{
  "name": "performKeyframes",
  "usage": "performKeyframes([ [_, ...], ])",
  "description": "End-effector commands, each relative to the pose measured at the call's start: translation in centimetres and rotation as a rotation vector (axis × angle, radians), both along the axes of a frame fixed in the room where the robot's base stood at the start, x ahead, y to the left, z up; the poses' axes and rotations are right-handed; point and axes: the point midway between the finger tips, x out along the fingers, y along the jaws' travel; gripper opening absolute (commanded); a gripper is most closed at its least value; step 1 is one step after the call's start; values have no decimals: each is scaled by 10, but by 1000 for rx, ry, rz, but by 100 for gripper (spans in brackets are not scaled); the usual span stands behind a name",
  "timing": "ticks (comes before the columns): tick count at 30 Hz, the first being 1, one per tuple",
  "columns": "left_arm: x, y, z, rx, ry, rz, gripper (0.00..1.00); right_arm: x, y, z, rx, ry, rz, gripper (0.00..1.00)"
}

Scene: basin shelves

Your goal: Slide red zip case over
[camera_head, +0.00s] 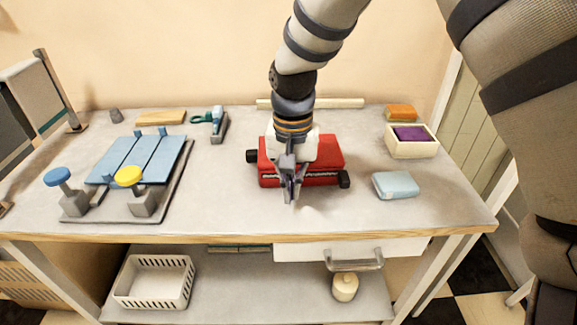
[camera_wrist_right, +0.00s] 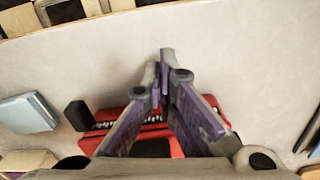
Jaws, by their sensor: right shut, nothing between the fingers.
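The red zip case (camera_head: 325,153) lies on the table a little right of the middle, with a zip along its front side and a dark knob at each end. My right gripper (camera_head: 291,198) is shut and empty, pointing down just in front of the case's front side. The gripper covers part of the case. In the right wrist view the case (camera_wrist_right: 110,116) lies behind the shut fingers (camera_wrist_right: 164,65); I cannot tell whether they touch it. My left gripper is not in view.
A light blue block (camera_head: 396,185) lies right of the case, and a cream box (camera_head: 411,152) with a purple item stands behind it. A board with blue panels (camera_head: 137,160) and knobs is at left. The table between board and case is clear. A drawer handle (camera_head: 354,262) sticks out below.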

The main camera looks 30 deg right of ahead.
Motion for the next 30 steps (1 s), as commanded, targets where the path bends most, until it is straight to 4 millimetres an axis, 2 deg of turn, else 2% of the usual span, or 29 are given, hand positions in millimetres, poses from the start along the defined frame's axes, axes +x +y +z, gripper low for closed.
performKeyframes([
  [1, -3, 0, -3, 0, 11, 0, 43, -1, 0, -14, 1, 9, 0, 0],
  [4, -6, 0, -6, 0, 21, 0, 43, 2, -2, -31, 0, 4, -1, 0],
  [6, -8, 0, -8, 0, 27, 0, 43, 13, -11, -29, 1, -1, -2, 0],
  [12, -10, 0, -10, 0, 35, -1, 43, 28, -24, -27, -1, -1, 0, 0],
  [25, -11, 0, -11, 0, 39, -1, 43, 34, -29, -26, -1, -2, 0, 0],
  [30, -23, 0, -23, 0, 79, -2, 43, 62, -53, -34, 0, 4, -3, 0],
])
